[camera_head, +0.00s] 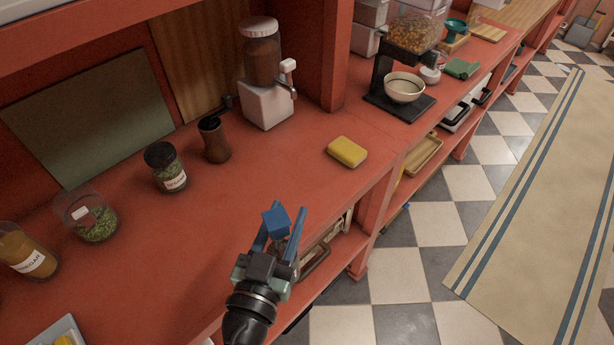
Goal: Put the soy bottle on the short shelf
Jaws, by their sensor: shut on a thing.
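My gripper (284,225) is in front of the red counter's front edge, with its blue-grey fingers pointing away from me. It is shut on a small blue-topped thing (276,220) between the fingers. Most of that thing is hidden by the gripper, and no label shows, so I cannot tell if it is the soy bottle. No other bottle marked soy is in view. Red lower shelving (345,252) runs under the counter to the right of the gripper. I cannot tell which shelf is the short one.

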